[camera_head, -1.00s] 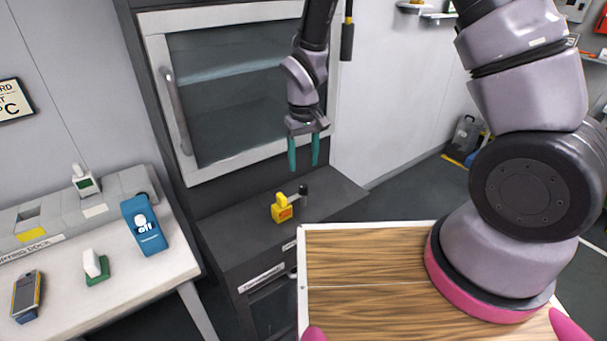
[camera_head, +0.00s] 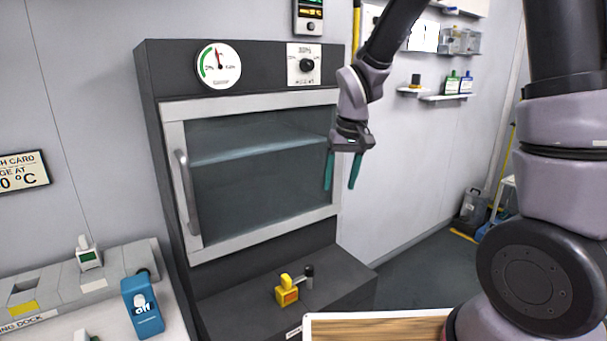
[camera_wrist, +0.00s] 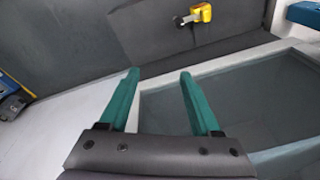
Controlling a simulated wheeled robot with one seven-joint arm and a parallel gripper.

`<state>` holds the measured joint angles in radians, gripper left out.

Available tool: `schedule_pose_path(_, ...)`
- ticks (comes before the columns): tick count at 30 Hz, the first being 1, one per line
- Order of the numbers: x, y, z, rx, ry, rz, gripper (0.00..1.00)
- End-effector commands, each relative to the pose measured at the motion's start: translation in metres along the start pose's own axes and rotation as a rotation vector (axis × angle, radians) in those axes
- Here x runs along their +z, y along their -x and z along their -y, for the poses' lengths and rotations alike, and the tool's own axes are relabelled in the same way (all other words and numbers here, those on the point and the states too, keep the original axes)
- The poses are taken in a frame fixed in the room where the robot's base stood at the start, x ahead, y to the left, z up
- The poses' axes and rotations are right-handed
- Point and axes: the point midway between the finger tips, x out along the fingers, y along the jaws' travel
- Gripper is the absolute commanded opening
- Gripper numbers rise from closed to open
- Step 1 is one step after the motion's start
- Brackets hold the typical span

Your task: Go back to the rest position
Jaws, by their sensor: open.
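My gripper (camera_head: 342,170) hangs in the air in front of the right edge of the oven-like cabinet's glass door (camera_head: 262,165), with its teal fingers pointing down. The fingers are apart with nothing between them. In the wrist view my gripper (camera_wrist: 160,78) is also open and empty, with the glass door (camera_wrist: 235,110) beyond its fingers. The door looks closed, and its handle (camera_head: 186,190) is on the left side.
A yellow device (camera_head: 287,291) with a black knob sits on the dark ledge below the door. A blue device (camera_head: 142,307) and a grey dock (camera_head: 60,285) are on the left bench. Shelves (camera_head: 445,97) hold bottles on the right wall.

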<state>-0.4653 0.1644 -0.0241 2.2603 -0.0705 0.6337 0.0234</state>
Motion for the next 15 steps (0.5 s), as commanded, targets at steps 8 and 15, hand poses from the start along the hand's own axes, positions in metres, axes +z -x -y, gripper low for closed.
schedule_pose_path(8,0.027,0.12,-0.061,-0.057,-0.222,-0.182,0.65)
schedule_pose_path(15,0.078,0.194,-0.096,-0.091,-0.387,-0.34,0.65)
